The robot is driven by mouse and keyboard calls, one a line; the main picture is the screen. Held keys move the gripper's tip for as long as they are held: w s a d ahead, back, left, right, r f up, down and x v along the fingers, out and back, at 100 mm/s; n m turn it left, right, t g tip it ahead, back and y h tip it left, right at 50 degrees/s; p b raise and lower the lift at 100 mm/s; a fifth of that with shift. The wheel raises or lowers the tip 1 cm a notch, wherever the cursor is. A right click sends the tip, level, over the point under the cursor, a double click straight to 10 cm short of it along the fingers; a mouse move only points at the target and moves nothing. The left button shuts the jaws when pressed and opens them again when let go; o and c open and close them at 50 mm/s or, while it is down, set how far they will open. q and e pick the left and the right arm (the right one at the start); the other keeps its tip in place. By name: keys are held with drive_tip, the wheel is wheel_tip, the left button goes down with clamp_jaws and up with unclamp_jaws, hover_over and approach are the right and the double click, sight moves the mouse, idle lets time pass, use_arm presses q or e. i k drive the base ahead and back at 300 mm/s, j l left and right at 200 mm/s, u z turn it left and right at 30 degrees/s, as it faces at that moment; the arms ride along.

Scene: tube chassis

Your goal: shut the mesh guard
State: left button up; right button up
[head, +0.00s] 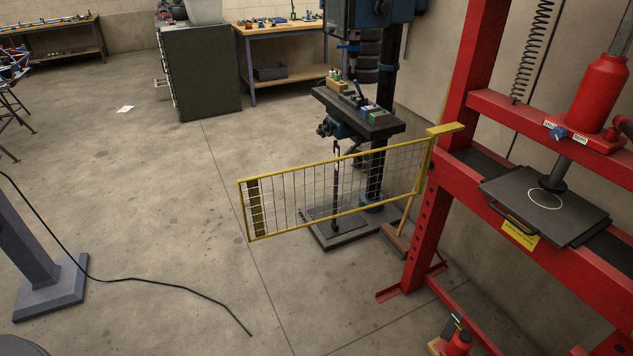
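The mesh guard (330,189) is a yellow-framed panel with thin wire mesh. Its right end meets a yellow bracket (446,130) on the left post of the red press (428,215). The panel sticks out to the left from that post, standing open away from the front of the press. Neither of my grippers shows in the head view.
A drill press (362,115) stands behind the guard. A black plate (545,204) with a handle lies on the press bed. A black cable (150,283) runs over the floor at left, near a grey post foot (52,288). Floor in front of the guard is clear.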

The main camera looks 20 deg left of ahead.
sight(255, 195)
drive_tip(key=j+u, duration=0.1)
drive_tip(key=u, duration=0.85)
drive_tip(key=i+u, duration=0.1)
drive_tip(key=u, duration=0.35)
drive_tip(key=i+u, duration=0.1)
drive_tip(key=u, duration=0.35)
drive_tip(key=i+j+u, duration=0.15)
drive_tip(key=i, duration=1.7)
drive_tip(key=i+z, duration=0.3)
drive_tip(key=i+j+z, duration=0.3)
drive_tip(key=i, duration=0.2)
drive_tip(key=i+j+z, duration=0.1)
drive_tip(key=i+z, duration=0.2)
drive_tip(key=z, duration=2.1)
drive_tip(key=j, duration=0.1)
